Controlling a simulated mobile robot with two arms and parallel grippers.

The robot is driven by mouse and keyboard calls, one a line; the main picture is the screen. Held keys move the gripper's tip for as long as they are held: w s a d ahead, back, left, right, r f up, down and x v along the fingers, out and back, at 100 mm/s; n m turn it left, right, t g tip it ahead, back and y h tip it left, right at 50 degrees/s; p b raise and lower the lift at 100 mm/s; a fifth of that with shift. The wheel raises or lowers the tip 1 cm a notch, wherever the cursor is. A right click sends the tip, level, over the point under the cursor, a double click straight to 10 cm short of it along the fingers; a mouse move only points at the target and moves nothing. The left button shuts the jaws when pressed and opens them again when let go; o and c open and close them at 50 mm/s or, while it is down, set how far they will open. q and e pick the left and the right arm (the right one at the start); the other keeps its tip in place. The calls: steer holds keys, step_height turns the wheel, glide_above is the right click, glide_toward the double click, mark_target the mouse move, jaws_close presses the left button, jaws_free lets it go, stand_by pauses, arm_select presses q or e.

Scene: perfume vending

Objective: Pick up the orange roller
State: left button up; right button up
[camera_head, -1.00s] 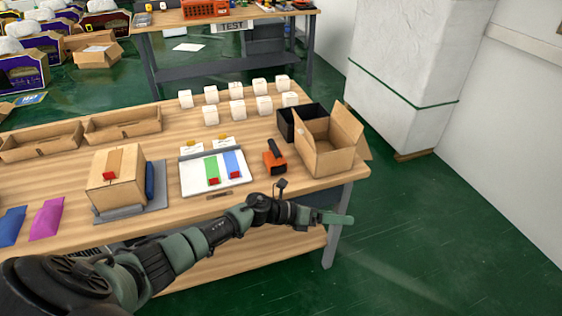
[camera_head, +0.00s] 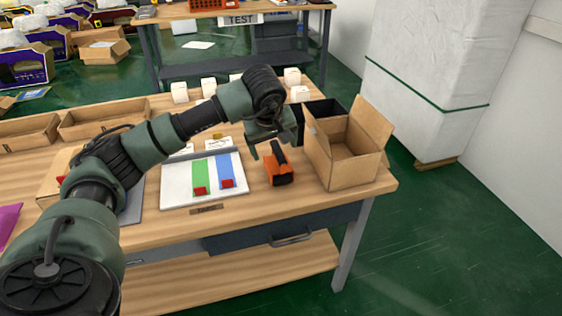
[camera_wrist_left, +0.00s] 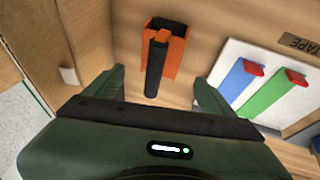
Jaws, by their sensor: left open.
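The orange roller (camera_head: 279,168), with a black handle, lies on the wooden table between the white board and the open cardboard box. It also shows in the left wrist view (camera_wrist_left: 174,52), its black handle pointing toward my gripper. My left gripper (camera_head: 262,150) is over the table just behind and to the left of the roller in the head view. In the left wrist view its two green fingers (camera_wrist_left: 158,85) are spread apart on either side of the handle's end, with nothing held. I cannot tell how high the fingers are above the table. My right gripper is not in view.
An open cardboard box (camera_head: 318,150) stands right of the roller, with a black bin (camera_head: 329,107) behind it. A white board (camera_head: 176,187) with green and blue strips lies to the left. Several white boxes (camera_head: 292,76) stand behind my arm.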

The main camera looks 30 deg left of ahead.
arm_select(q)
steer(key=shift+w+a+f, duration=0.1)
steer(key=shift+f, duration=0.2)
steer(key=shift+x, duration=0.75)
steer(key=shift+f+p, duration=0.35)
steer(key=shift+f, duration=0.05)
steer(key=x, duration=0.3)
steer(key=shift+w+f+p, duration=0.2)
steer(key=shift+f+p, duration=0.1)
steer(key=shift+f, duration=0.1)
steer(key=shift+w+f, duration=0.15)
steer(key=shift+f, duration=0.15)
steer(key=c, duration=1.1)
steer(key=shift+c, duration=0.8)
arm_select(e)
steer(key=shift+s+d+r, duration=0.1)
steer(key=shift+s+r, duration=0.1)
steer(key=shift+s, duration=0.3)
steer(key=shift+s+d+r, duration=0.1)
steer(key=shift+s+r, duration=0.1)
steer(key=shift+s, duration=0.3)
arm_select(q)
steer(key=shift+r, duration=0.15)
